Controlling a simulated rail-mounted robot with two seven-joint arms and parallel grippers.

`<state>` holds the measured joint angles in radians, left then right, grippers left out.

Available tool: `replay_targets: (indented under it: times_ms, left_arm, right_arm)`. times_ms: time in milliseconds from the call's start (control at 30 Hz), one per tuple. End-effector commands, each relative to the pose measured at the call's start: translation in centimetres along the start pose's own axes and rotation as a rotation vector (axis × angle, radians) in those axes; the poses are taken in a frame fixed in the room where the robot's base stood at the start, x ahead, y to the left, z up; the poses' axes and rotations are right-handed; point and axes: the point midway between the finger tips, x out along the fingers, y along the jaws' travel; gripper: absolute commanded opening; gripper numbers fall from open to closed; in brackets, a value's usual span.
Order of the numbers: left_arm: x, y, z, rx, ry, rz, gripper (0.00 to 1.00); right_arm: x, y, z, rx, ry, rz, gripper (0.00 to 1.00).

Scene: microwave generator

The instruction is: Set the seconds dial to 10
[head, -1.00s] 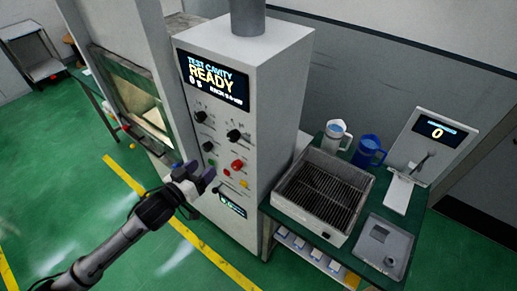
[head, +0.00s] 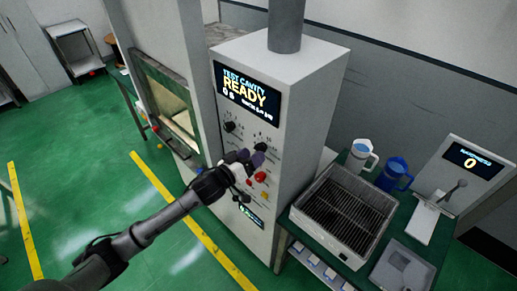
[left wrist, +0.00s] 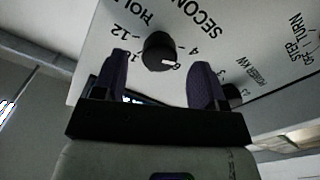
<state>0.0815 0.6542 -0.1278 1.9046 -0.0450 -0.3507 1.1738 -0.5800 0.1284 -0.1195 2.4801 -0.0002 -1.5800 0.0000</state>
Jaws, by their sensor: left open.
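The seconds dial (left wrist: 158,50) is a round black knob with a white mark, under lettering that begins "SECON". Its mark points toward the printed 6 in the left wrist view. My left gripper (left wrist: 159,82) is open, with one purple finger on each side of the knob in that view; I cannot tell whether they touch it. In the head view, my left gripper (head: 249,156) is at the control panel and covers part of it. The panel's display (head: 247,93) reads "TEST CAVITY READY" and 0 s. My right gripper is not in view.
Another black knob (head: 229,127) is up and left on the panel. A red button (head: 261,177) is close below my gripper. To the right, a green table holds a wire-racked tray (head: 340,212), a white jug (head: 361,156) and a blue jug (head: 395,174).

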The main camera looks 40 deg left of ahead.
Motion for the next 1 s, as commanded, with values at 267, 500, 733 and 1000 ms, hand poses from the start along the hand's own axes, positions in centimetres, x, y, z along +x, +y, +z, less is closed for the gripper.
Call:
replay_targets:
  times_ms: [267,500,733,1000]
  left_arm:
    - [2.8,0.1,-0.1,0.001,0.001,0.001,0.66]
    - [3.5,0.0,0.0,0.001,0.0,0.0,0.66]
    - [3.5,0.0,0.0,0.001,0.0,0.0,0.66]
    - [3.5,0.0,0.0,0.002,0.0,0.0,0.4]
  right_arm:
    - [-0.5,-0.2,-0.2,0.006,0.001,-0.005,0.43]
    - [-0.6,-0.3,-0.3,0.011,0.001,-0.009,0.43]
    - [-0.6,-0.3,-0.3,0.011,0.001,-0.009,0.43]
    - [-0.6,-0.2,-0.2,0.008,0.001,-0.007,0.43]
